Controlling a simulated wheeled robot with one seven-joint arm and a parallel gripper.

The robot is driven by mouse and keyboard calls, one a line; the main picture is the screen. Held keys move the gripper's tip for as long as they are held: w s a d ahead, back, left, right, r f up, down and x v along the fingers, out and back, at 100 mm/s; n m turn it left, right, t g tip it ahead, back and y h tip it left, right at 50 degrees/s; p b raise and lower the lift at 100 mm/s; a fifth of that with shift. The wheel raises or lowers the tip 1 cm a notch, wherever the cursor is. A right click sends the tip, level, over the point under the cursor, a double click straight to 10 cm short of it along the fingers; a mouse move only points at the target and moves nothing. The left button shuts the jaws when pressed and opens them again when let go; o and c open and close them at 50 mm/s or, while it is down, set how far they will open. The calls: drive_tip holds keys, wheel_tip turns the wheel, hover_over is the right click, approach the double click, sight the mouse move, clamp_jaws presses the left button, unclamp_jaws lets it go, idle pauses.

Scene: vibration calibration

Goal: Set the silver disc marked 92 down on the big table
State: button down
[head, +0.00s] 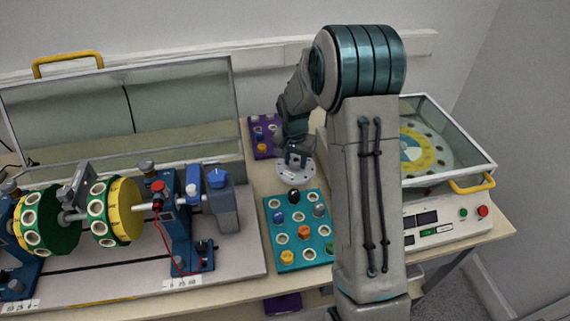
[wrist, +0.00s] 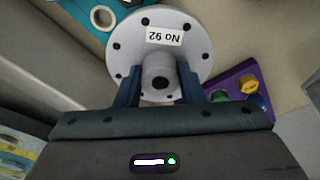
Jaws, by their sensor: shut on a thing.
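The silver disc (wrist: 185,30) carries a white label reading "No 92", upside down in the wrist view. It has small dark holes around its rim and a raised hub in its middle. My gripper (wrist: 165,88) is shut on this hub, with one blue finger on each side. In the head view the disc (head: 296,174) is under my gripper (head: 296,156), over the strip of the big table (head: 262,180) between the teal tray and the purple tray. I cannot tell whether the disc touches the table.
The teal tray (head: 270,215) with coloured knobs lies just in front of the disc. A purple tray (head: 256,124) lies behind it. A rotor rig (head: 120,215) with a raised clear lid stands left. A white machine (head: 450,215) with a glass cover stands right.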

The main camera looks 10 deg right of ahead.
sight(285, 166)
drive_tip(key=w+f, duration=0.1)
drive_tip(key=w+a+f, duration=0.1)
drive_tip(key=w, duration=0.1)
drive_tip(key=w+a+f+p, duration=0.1)
drive_tip(key=shift+w, duration=0.35)
drive_tip(key=shift+f+p, duration=0.65)
drive_tip(key=shift+f, duration=1.35)
drive_tip(key=shift+f, duration=0.1)
drive_tip(key=c, duration=0.9)
unclamp_jaws()
drive_tip(key=shift+c, duration=0.2)
